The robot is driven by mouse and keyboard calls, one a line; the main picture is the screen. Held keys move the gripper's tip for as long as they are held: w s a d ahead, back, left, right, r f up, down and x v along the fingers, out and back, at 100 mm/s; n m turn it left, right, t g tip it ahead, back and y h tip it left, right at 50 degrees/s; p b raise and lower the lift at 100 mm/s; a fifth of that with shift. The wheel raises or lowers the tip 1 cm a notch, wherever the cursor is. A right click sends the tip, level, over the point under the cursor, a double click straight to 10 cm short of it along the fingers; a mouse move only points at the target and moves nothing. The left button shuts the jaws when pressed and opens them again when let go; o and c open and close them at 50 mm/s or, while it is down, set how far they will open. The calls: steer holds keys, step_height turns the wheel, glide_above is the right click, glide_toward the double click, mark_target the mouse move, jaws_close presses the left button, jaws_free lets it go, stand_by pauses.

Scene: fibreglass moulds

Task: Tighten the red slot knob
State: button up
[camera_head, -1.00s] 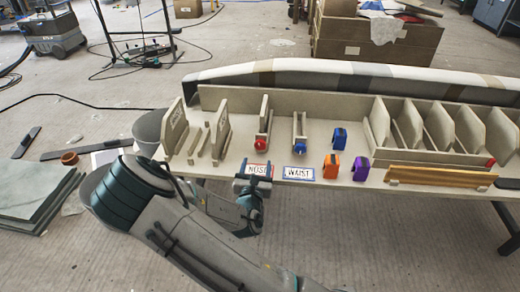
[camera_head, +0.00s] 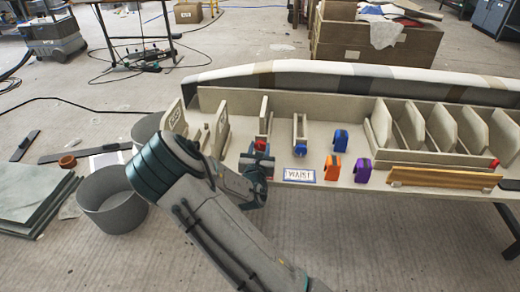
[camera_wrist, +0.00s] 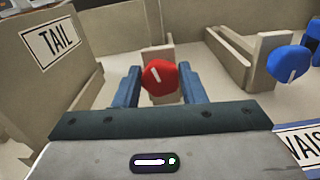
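The red slot knob (camera_wrist: 160,79) sits at the front of an upright beige piece in the wrist view. Its white mark is nearly upright, slightly tilted. In the head view the red knob (camera_head: 260,145) shows just beyond my gripper (camera_head: 257,159). In the wrist view my gripper's two blue fingers are apart, one on each side of the knob. I cannot tell whether they touch it.
A blue knob (camera_wrist: 289,63) stands on a similar slot at the right, above the WAIST label (camera_head: 299,175). A board marked TAIL (camera_wrist: 58,42) stands at the left. Blue, orange (camera_head: 332,167) and purple (camera_head: 363,170) pieces sit farther right on the table.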

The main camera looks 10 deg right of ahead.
steer(key=shift+c, duration=1)
steer(key=shift+m, duration=0.3)
steer(key=m, duration=0.3)
steer(key=shift+d+p, duration=0.1)
steer(key=shift+p, duration=0.2)
steer(key=shift+d+f+m, duration=0.1)
steer(key=shift+f+m, duration=0.05)
steer(key=shift+m, duration=1.75)
steer(key=o, duration=1)
steer(key=shift+s, duration=0.1)
